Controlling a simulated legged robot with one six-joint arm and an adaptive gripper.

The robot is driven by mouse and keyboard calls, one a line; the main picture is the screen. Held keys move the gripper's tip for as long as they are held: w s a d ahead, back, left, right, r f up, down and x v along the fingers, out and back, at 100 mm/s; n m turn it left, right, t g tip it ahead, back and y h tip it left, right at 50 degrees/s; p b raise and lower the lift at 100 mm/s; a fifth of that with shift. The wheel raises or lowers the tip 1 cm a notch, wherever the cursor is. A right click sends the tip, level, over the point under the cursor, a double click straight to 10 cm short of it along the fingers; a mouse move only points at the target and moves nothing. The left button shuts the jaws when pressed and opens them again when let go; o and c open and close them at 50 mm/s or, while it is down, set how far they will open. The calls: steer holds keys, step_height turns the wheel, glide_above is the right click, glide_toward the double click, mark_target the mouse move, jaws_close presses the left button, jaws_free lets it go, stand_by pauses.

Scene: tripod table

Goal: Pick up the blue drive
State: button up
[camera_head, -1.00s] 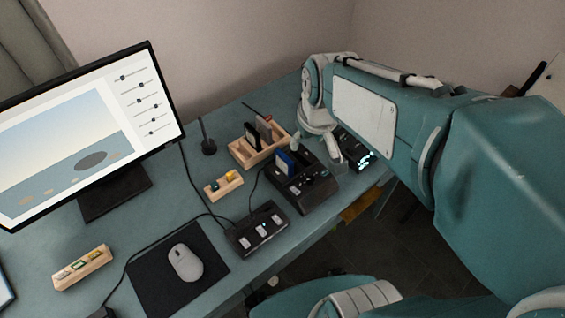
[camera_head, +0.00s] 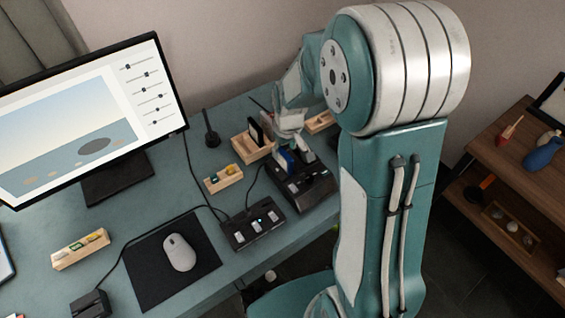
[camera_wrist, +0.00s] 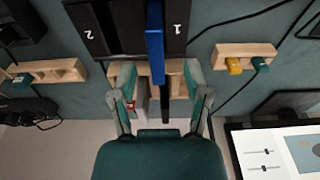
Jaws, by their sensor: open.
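The blue drive (camera_head: 284,160) stands upright in the black dock (camera_head: 318,190). In the wrist view the blue drive (camera_wrist: 154,45) is a narrow blue bar beside the label 1 on the dock (camera_wrist: 177,35); the slot by label 2 looks empty. My gripper (camera_head: 292,145) is over the dock, partly hidden behind my arm in the head view. In the wrist view my gripper (camera_wrist: 160,85) is open, with one finger on each side of the drive's near end and a gap to both. Contact or height difference cannot be told.
A wooden rack (camera_head: 240,146) with dark drives stands just behind the dock; it lies under my fingers in the wrist view. A small wooden holder (camera_head: 224,179), a black switch box (camera_head: 254,226), a mouse (camera_head: 179,253) and a monitor (camera_head: 182,105) are to the left.

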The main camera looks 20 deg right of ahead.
mark_target(284, 159)
steer(key=f, duration=0.5)
steer(key=shift+w+d, duration=0.2)
steer(key=shift+w, duration=0.15)
steer(key=shift+a+f, duration=0.1)
steer(key=shift+f, duration=0.2)
steer(key=shift+a, duration=0.15)
steer(key=shift+c, duration=1.2)
jaws_close()
